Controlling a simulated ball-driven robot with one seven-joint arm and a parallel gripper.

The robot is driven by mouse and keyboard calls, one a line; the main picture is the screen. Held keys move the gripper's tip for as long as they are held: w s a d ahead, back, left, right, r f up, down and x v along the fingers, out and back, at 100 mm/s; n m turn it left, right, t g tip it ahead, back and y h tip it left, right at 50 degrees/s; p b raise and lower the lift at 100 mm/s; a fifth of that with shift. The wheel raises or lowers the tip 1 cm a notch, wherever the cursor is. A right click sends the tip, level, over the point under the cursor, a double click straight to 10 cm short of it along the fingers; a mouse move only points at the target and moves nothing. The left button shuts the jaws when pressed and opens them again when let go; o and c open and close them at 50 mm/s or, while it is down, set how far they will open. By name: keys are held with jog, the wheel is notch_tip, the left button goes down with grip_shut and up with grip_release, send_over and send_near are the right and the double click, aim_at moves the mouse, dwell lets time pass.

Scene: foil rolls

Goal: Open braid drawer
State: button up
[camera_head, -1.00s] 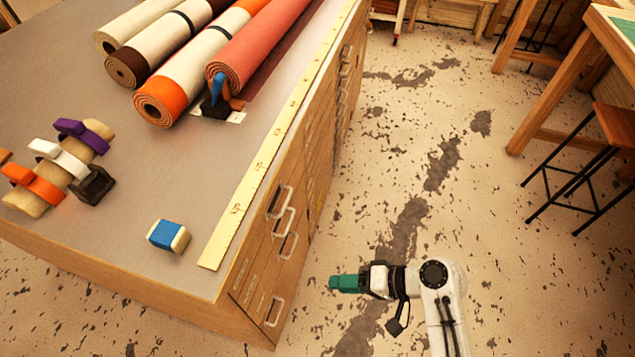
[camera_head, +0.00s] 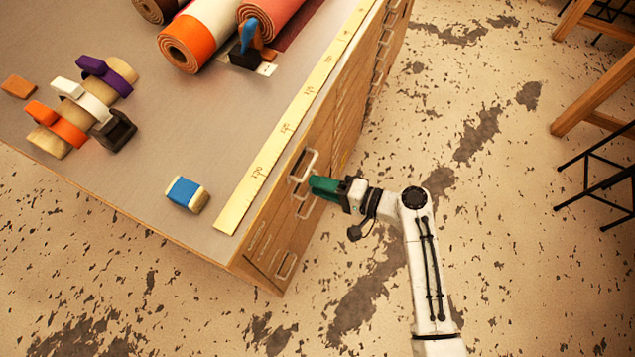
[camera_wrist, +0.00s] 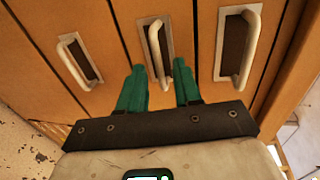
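The wooden drawer cabinet (camera_head: 262,232) has several drawers with pale handles on its right-hand face. Which of them is the braid drawer I cannot tell, as the labels are too small to read. In the wrist view my gripper (camera_wrist: 160,78) is open, with its green fingers on either side of the lower end of the middle drawer handle (camera_wrist: 157,48). Other handles show to the left (camera_wrist: 78,58) and right (camera_wrist: 240,45). In the head view my gripper (camera_head: 318,186) is at the handles; contact is unclear. The drawers in view look shut.
On the cabinet top lie a yellow ruler (camera_head: 265,170), a blue-banded block (camera_head: 187,194), rolls (camera_head: 195,38) and banded pieces (camera_head: 75,108). A wooden table leg (camera_head: 590,85) and dark stool (camera_head: 600,180) stand at right. The floor between is clear.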

jog(key=shift+w+a+f, duration=0.15)
jog(key=shift+w+a, duration=0.05)
jog(key=shift+a, duration=0.45)
jog(key=shift+c, duration=0.3)
grip_shut()
dwell(0.7)
